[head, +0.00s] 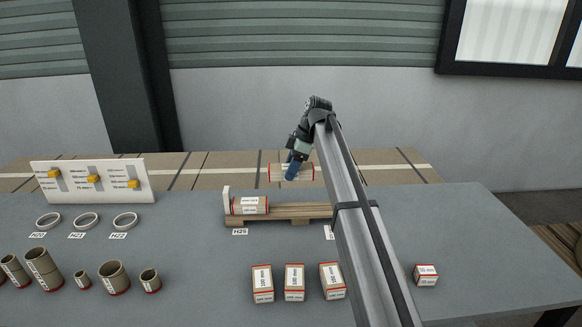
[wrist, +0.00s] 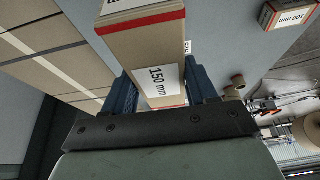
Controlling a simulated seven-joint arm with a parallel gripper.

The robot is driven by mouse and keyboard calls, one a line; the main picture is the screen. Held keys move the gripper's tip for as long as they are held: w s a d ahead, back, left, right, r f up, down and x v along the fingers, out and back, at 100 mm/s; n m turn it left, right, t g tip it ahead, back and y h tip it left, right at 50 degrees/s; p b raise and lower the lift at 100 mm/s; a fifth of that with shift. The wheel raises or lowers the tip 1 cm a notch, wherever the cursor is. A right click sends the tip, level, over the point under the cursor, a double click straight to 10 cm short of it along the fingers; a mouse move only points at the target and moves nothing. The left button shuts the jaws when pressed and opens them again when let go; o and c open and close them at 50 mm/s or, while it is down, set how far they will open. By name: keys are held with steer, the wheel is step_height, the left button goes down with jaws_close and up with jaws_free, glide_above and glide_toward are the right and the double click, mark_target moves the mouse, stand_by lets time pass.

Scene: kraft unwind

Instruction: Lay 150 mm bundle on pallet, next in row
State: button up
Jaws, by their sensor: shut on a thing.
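My gripper (head: 292,170) is shut on a kraft bundle with red edge bands (head: 306,173) and holds it lying sideways above and behind the pallet, apart from it. In the wrist view the blue fingers of my gripper (wrist: 163,90) clasp the bundle (wrist: 150,48) on both sides, and its white label reads 150 mm. The wooden pallet (head: 290,212) has a white end stop (head: 227,200) at its left. One bundle (head: 249,205) lies on the pallet by that stop. The pallet to its right looks bare, but my arm hides the right end.
Three bundles (head: 294,282) stand in front of the pallet, and a smaller one (head: 426,274) stands to the right. Several cardboard tubes (head: 112,278), rings (head: 87,222) and a white board with yellow sliders (head: 90,181) are on the left. Table (head: 200,300) is clear between tubes and bundles.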

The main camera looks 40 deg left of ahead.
mark_target(308, 166)
steer(key=shift+f, duration=3.9)
steer(key=shift+f, duration=0.3)
steer(key=shift+f, duration=2)
steer(key=shift+f, duration=0.2)
steer(key=o, duration=1.5)
steer(key=v, duration=1.4)
steer(key=shift+f, duration=0.1)
